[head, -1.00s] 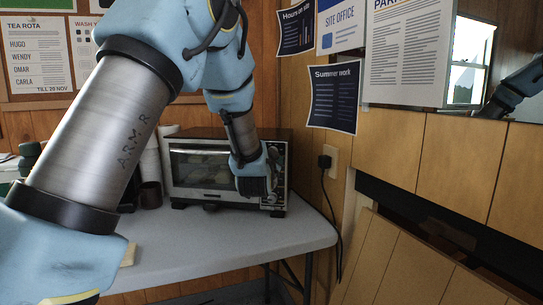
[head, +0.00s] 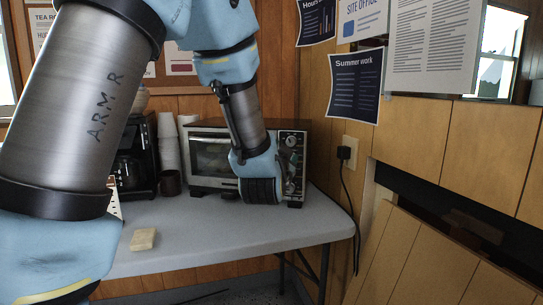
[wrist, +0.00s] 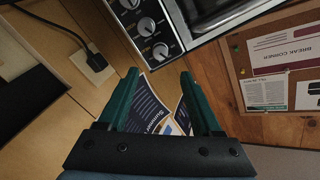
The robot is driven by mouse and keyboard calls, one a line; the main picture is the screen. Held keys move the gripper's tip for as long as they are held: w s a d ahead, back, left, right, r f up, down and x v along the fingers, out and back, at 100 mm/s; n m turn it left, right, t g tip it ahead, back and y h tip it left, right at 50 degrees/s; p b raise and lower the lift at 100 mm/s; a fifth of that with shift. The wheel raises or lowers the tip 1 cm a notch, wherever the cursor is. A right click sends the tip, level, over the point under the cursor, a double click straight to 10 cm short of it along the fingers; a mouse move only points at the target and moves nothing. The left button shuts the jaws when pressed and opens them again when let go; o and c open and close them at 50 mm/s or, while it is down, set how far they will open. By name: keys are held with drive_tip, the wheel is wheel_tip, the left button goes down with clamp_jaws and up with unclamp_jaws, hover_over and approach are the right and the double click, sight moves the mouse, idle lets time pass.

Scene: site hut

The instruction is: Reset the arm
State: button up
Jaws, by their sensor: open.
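My arm reaches across the left and middle of the head view, its wrist in front of the toaster oven (head: 212,152). My gripper (wrist: 160,78) shows in the wrist view with its two green fingers apart and nothing between them. Past the fingers I see the wood wall, part of a dark poster, and the oven's knobs (wrist: 147,26) above. In the head view the fingers are hidden behind my own wrist.
A grey folding table (head: 230,228) carries the oven, a coffee maker (head: 135,155), stacked cups (head: 168,145), a dark mug (head: 171,183) and a yellowish block (head: 143,239). A plug with a cord (head: 345,153) is on the right wall. A loose panel (head: 410,260) leans at right.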

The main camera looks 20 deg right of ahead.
drive_tip(key=shift+a, duration=0.1)
drive_tip(key=w+a+f+n+g+y, duration=0.25)
drive_tip(key=w+a+f, duration=0.2)
drive_tip(key=a, duration=0.25)
drive_tip(key=s+a+f+n+g+y, duration=0.2)
drive_tip(key=a+f, duration=0.2)
drive_tip(key=a, duration=0.4)
drive_tip(key=s+a+f+n+g+y, duration=0.2)
drive_tip(key=a+f+n, duration=0.1)
drive_tip(key=a, duration=0.4)
drive_tip(key=s+a+f+n+g+y, duration=0.2)
drive_tip(key=s+a+f+g+y, duration=0.15)
drive_tip(key=a, duration=0.45)
drive_tip(key=s+a+f+n+g, duration=0.2)
drive_tip(key=s+a+n+g, duration=0.15)
drive_tip(key=s+a, duration=0.45)
wheel_tip(320, 180, up, 14)
drive_tip(key=p, duration=1.3)
drive_tip(key=shift+w+a+f, duration=0.15)
drive_tip(key=shift+f, duration=0.05)
drive_tip(key=shift+t, duration=0.25)
